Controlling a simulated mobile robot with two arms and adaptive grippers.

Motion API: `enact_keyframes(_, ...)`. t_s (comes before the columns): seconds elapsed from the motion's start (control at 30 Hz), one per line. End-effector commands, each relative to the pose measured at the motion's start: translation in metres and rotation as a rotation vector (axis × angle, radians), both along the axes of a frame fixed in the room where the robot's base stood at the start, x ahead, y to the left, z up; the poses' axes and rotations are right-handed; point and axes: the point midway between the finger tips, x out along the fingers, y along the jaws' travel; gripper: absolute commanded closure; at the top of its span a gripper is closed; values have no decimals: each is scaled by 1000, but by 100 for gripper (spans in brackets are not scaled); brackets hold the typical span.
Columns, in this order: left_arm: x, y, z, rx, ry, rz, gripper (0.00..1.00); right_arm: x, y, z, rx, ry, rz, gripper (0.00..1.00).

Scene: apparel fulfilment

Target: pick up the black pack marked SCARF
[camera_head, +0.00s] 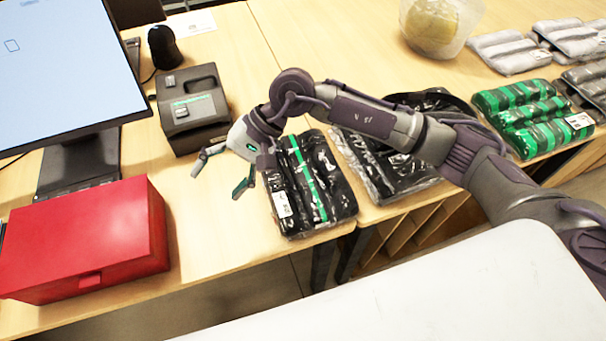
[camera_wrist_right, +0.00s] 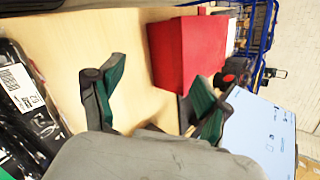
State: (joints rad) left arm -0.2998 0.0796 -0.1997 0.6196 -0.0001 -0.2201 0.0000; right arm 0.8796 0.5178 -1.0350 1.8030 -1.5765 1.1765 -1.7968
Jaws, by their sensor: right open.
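A black clear-wrapped pack with a green stripe and a white label (camera_head: 312,180) lies near the front edge of the table. A second black pack with pale lettering (camera_head: 368,165) lies to its right, partly hidden by my right arm. I cannot read SCARF on either one. My right gripper (camera_head: 217,180) is open and empty, above the table just left of the striped pack. In the right wrist view its open fingers (camera_wrist_right: 160,92) have bare table between them, and a black pack with a white label (camera_wrist_right: 22,88) shows at the left edge. My left gripper is not in view.
A red box (camera_head: 85,240) and a monitor (camera_head: 70,65) stand at left. A dark device (camera_head: 190,110) sits behind the gripper. Green striped packs (camera_head: 530,115), grey packs (camera_head: 510,50) and a clear bowl (camera_head: 437,25) lie farther right. Bare table separates the red box and striped pack.

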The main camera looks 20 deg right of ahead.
Motion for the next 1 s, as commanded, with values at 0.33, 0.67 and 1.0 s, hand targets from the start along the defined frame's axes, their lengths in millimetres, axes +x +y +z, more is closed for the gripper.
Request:
enact_keyframes(0.33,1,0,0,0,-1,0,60,72,-168,-21,-748,-295,315,23)
enact_keyframes(0.67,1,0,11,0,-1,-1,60,73,-179,-65,-791,-292,336,23)
enact_keyframes(1.0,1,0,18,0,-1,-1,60,74,-179,-105,-789,-296,335,23)
